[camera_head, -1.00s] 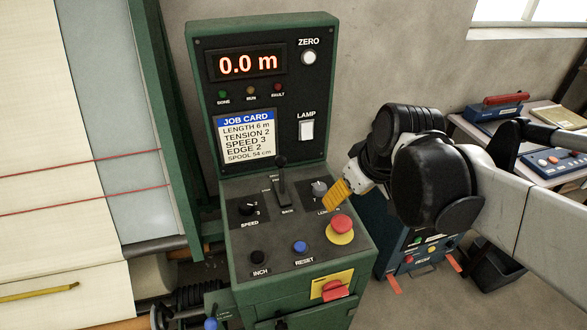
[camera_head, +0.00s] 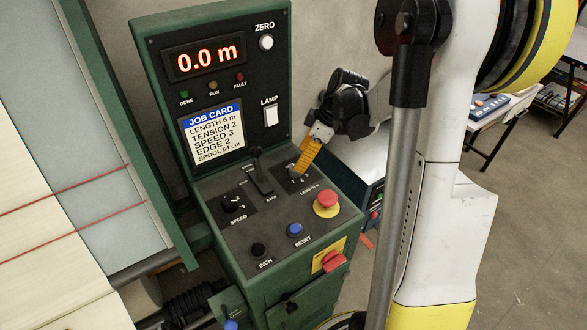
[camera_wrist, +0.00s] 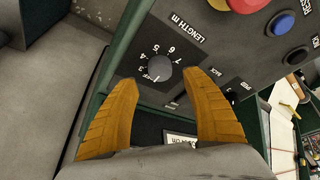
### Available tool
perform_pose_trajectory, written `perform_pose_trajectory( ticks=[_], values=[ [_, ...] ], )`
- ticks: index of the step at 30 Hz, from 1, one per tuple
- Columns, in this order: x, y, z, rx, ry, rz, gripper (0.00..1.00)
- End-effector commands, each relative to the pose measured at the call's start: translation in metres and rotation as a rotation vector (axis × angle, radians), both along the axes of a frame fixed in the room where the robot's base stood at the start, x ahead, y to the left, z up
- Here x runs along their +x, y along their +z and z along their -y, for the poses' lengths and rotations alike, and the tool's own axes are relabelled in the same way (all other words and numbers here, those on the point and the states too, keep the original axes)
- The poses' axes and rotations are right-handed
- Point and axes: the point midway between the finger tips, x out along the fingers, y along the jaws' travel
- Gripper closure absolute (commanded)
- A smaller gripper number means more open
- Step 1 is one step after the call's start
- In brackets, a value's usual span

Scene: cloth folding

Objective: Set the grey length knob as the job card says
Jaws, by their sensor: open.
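The grey length knob (camera_wrist: 159,68) sits on a black dial plate marked LENGTH m in the wrist view, with numbers around it. I cannot read its pointer setting for certain. My gripper (camera_wrist: 162,77) is open, with its two orange fingertips on either side of the knob in the picture; contact cannot be told. In the head view my gripper (camera_head: 297,173) is at the length dial, and the fingers largely hide the knob. The job card (camera_head: 211,133) reads LENGTH 6 m, TENSION 2, SPEED 3, EDGE 2, SPOOL 54 cm.
A black lever (camera_head: 260,170) stands left of the length dial. The red emergency button (camera_head: 327,199), blue reset button (camera_head: 295,230), speed knob (camera_head: 233,203) and black inch button (camera_head: 259,250) share the sloped panel. The display (camera_head: 205,60) shows 0.0 m.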

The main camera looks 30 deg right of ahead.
Motion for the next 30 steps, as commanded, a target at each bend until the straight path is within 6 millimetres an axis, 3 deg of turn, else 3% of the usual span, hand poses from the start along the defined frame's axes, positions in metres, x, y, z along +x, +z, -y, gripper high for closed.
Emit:
perform_pose_trajectory(
  ticks=[3, 7, 19, 20, 24, 25, 30],
  values=[
    [0.006, -0.023, -0.007, -0.001, 0.002, 0.001, 0.43],
    [0.011, -0.038, -0.011, 0.0, 0.0, 0.0, 0.43],
    [0.013, -0.045, -0.014, 0.0, 0.0, 0.0, 0.43],
    [0.013, -0.045, -0.014, 0.0, 0.0, 0.0, 0.48],
    [0.013, -0.045, -0.014, 0.0, 0.0, 0.0, 0.91],
    [0.013, -0.045, -0.014, 0.0, 0.0, 0.0, 0.96],
    [0.013, -0.045, -0.014, 0.0, 0.0, 0.0, 0.96]
  ],
)
